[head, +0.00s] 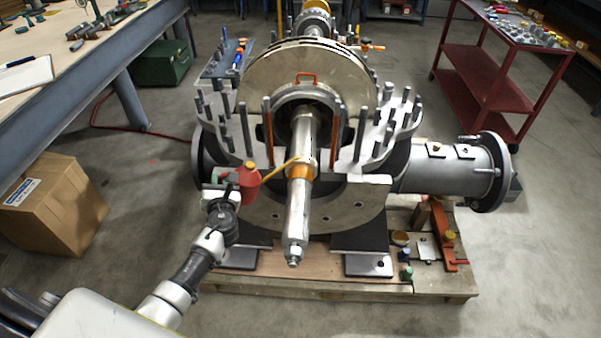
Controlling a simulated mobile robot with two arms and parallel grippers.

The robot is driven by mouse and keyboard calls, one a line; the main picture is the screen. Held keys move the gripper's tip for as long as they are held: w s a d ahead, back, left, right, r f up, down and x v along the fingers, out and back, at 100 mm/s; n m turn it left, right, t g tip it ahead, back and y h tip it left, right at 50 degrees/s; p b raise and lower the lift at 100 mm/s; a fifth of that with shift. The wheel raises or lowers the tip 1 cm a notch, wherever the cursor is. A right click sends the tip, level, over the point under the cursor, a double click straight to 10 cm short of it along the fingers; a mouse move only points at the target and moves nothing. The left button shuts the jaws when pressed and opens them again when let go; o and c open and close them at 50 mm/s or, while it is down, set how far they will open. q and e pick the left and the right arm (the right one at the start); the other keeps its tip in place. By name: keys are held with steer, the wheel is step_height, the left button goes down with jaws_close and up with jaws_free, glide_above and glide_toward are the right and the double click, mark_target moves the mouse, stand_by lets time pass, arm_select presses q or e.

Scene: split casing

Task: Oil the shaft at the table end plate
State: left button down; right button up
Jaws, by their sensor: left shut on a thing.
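A red oil can (248,187) with a thin yellow spout is held by my left gripper (236,184) at the left front of the casing. The gripper is shut on the can. The spout points right and slightly up, and its tip lies over the steel shaft (297,212), close to an orange band (299,172). I cannot tell whether the tip touches the shaft. The shaft sticks out toward me from the casing's near end, above a grey half-round plate (352,205). No oil drop is visible. My right gripper is not in view.
Upright studs (378,145) line both casing flanges. A pipe (450,168) extends right. The wooden pallet (330,290) carries small parts at its right. A workbench (90,70) and cardboard box (52,205) stand left, a red cart (478,75) right. Floor at right is clear.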

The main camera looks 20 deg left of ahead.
arm_select(q)
steer(key=s+a+r+n+t+p, duration=0.1)
steer(key=s+a+r+n, duration=0.2)
steer(key=r, duration=0.3)
steer(key=shift+s+a+n, duration=0.2)
steer(key=shift+s+n, duration=0.1)
steer(key=shift+n, duration=0.1)
stand_by(0.4)
